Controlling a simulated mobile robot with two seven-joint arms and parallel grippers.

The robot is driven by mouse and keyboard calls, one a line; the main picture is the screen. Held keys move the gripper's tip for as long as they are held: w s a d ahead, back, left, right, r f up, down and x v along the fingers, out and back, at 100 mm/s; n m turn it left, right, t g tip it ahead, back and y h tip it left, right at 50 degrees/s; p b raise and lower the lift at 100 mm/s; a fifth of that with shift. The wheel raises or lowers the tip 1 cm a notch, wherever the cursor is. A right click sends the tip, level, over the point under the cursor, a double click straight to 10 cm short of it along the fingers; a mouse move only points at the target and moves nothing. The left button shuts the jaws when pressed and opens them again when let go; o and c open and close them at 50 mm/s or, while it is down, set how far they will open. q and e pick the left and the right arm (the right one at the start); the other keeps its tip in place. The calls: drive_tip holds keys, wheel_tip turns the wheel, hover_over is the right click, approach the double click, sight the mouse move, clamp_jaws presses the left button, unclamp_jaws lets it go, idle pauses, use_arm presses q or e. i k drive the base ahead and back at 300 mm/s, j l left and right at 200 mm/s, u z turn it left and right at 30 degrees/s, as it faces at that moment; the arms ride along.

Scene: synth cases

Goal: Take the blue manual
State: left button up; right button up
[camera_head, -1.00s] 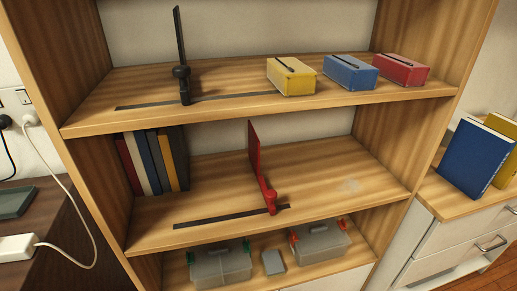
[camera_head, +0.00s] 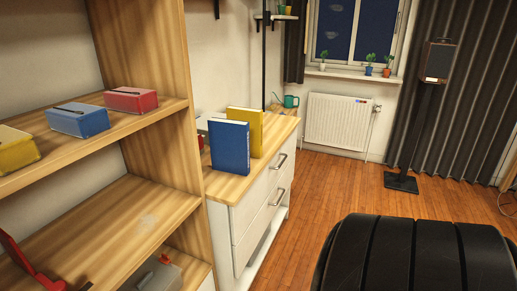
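A blue manual (camera_head: 229,148) stands upright on the wooden top of a white drawer cabinet (camera_head: 235,183), right of the shelf unit. A yellow book (camera_head: 256,128) stands close behind it and is partly covered by it. Whether the two touch I cannot tell. Neither of my grippers is in view.
The wooden shelf unit (camera_head: 160,100) on the left holds yellow (camera_head: 16,149), blue (camera_head: 78,121) and red (camera_head: 131,99) boxes. A radiator (camera_head: 338,121) and a speaker stand (camera_head: 401,182) are farther back.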

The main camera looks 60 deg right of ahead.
sight(230, 151)
drive_tip(key=z, duration=1.65)
drive_tip(key=i+l+u, duration=0.1)
drive_tip(key=u, duration=0.3)
drive_tip(key=l+u, duration=0.1)
drive_tip(key=u, duration=0.25)
drive_tip(key=i+l+u, duration=0.1)
drive_tip(key=u, duration=0.3)
drive_tip(key=l+u, duration=0.2)
drive_tip(key=u, duration=0.15)
drive_tip(key=l+u, duration=0.3)
drive_tip(key=l, duration=0.45)
drive_tip(key=l+u, duration=0.35)
drive_tip(key=l, duration=0.4)
drive_tip(key=l+u, duration=0.3)
drive_tip(key=l, duration=0.45)
